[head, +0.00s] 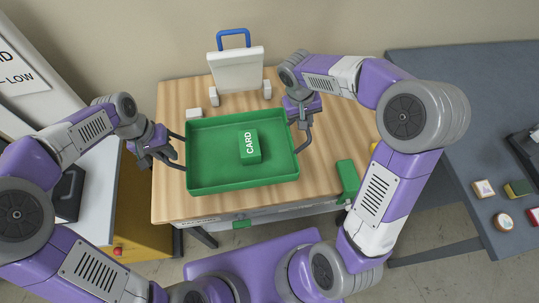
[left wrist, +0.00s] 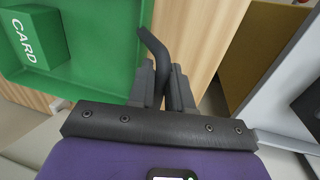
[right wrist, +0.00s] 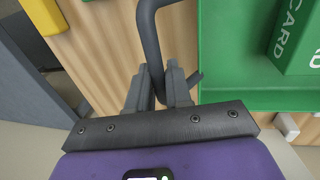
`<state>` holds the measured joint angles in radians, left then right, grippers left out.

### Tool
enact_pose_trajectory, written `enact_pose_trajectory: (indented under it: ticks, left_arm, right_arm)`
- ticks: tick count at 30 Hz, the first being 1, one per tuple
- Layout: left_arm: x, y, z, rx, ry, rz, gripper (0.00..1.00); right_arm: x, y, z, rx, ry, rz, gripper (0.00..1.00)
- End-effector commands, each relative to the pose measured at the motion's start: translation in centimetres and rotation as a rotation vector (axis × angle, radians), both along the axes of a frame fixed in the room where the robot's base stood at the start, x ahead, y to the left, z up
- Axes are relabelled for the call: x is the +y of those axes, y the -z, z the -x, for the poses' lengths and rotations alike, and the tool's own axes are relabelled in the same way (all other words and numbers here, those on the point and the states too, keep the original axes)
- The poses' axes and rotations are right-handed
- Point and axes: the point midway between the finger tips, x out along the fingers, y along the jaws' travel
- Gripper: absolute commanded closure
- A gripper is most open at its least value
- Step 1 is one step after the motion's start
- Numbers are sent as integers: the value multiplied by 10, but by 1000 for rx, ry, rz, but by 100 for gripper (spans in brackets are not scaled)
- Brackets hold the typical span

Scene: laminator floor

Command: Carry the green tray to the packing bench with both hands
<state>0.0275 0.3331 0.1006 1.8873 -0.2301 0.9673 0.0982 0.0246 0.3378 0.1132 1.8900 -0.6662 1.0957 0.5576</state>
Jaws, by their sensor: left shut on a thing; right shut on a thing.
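The green tray (head: 205,184) is level over a wood-topped table (head: 175,205), with a green box marked CARD (head: 250,147) inside it. I cannot tell whether the tray touches the wood. My left gripper (head: 170,150) is shut on the tray's dark left handle, which also shows in the left wrist view (left wrist: 155,48). My right gripper (head: 300,120) is shut on the dark right handle, seen in the right wrist view (right wrist: 150,45). Part of each handle is hidden between the fingers.
A white case with a blue handle (head: 236,72) and small white blocks (head: 194,114) stand behind the tray. A green block (head: 347,177) lies at the table's right front. A grey table (head: 455,130) with several small items is on the right. A white counter (head: 98,185) is left.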

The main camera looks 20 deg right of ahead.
Motion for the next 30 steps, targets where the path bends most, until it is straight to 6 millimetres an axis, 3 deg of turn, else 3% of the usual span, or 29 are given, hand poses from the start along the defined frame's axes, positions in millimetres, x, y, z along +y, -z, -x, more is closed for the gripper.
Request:
enact_pose_trajectory:
  ticks: [3, 18, 30]
  left_arm:
    - [0, 11, 0, -1, 1, 1, 100]
    - [0, 11, 0, -2, 1, 1, 100]
    - [0, 26, 0, -1, 1, 1, 100]
  right_arm:
    - [0, 11, 0, -2, 0, -1, 100]
    - [0, 11, 0, -2, 0, -1, 100]
    - [1, 26, 0, -2, 0, -1, 100]
